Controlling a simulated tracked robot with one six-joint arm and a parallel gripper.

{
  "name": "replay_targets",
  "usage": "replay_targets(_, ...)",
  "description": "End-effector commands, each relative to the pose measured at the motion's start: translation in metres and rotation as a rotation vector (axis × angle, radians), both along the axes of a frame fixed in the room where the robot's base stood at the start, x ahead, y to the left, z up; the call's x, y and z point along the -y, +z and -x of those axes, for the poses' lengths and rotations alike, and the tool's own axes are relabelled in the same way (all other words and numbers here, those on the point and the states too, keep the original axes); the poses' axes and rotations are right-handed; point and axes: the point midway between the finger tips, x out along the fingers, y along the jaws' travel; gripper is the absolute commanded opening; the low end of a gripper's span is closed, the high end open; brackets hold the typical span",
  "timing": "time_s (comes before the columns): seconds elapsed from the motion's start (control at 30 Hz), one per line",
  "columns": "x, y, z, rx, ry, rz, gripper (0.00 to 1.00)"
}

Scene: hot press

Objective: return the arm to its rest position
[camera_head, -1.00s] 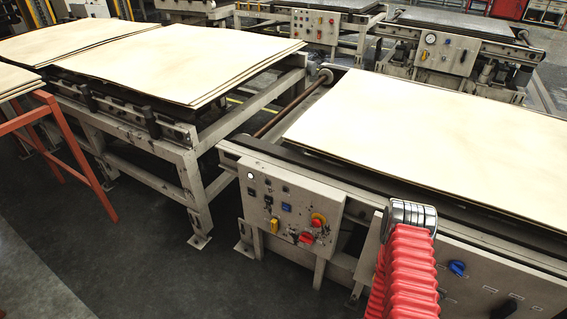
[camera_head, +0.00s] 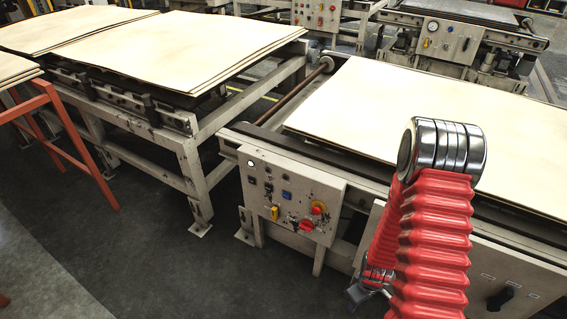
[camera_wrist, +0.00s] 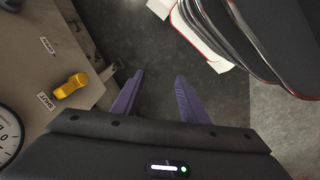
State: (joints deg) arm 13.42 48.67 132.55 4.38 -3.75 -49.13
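My gripper (camera_wrist: 159,76) is open in the wrist view, with two purple fingers apart and nothing between them. Dark floor shows beyond the fingertips. A panel with a yellow switch (camera_wrist: 70,86) lies to the left of the fingers. In the head view my arm in its red ribbed sleeve stands at the right, with its metal joint raised in front of the press table. A small metal part shows low beside the sleeve; I cannot tell whether it belongs to my gripper.
A press table (camera_head: 258,141) with a pale sheet (camera_head: 420,110) and a control panel (camera_head: 282,195) stands close behind my arm. Another table (camera_head: 150,140) bears stacked sheets. An orange frame (camera_head: 85,170) is at the left. Open floor (camera_head: 150,260) lies at the lower left.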

Motion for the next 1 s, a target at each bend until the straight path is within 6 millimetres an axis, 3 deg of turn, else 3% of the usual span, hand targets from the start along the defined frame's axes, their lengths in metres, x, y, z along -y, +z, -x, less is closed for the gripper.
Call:
replay_targets(0.43,-0.018,0.104,-0.002,-0.068,-0.279,-0.036,0.4)
replay_targets(1.0,-0.04,0.229,0.019,-0.091,-0.524,-0.036,0.4)
